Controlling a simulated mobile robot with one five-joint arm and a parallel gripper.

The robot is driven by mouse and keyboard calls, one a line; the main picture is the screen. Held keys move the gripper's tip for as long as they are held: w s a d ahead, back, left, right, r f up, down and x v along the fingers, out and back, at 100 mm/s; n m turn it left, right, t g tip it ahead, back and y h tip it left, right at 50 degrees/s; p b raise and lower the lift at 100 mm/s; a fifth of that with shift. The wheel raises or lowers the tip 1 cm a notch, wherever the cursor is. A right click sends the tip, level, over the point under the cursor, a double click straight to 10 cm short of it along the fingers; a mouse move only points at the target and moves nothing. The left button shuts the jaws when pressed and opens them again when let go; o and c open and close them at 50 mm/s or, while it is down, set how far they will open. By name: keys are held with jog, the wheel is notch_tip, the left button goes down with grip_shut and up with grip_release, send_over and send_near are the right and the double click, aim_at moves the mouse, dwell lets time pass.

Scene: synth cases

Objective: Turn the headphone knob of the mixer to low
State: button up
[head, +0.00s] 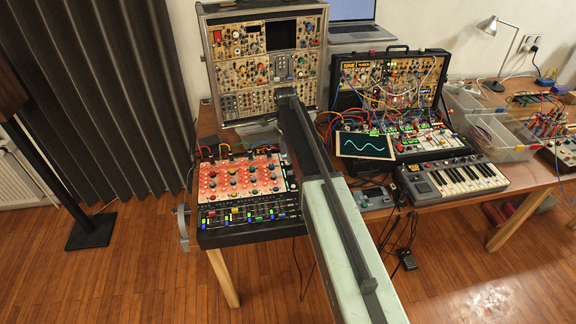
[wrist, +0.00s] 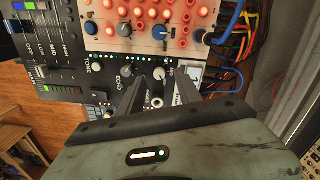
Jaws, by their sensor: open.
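The mixer (head: 248,216) stands at the table's left end. It has a black panel with faders and small coloured caps, and a red-lit orange panel behind it. In the wrist view its black panel (wrist: 78,52) carries a row of knobs. My gripper (wrist: 159,76) is open at this row, its two fingers pointing at the panel. A small knob (wrist: 160,73) shows between the fingertips; I cannot tell whether they touch it. A dark knob (wrist: 127,70) sits just left of the fingers. My arm hides the mixer's right edge in the head view.
A tall modular synth (head: 268,60) stands behind the mixer. A second synth case (head: 395,75), a small screen (head: 365,146) and a keyboard (head: 460,179) are to the right. Blue, yellow and red cables (wrist: 235,40) run beside the mixer's right edge.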

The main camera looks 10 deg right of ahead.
notch_tip(320, 180, down, 4)
jog(key=shift+d+r+b, duration=0.1)
jog(key=shift+r+b, duration=0.1)
jog(key=shift+b, duration=0.85)
jog(key=shift+r, duration=0.1)
jog(key=shift+s, duration=0.1)
grip_shut()
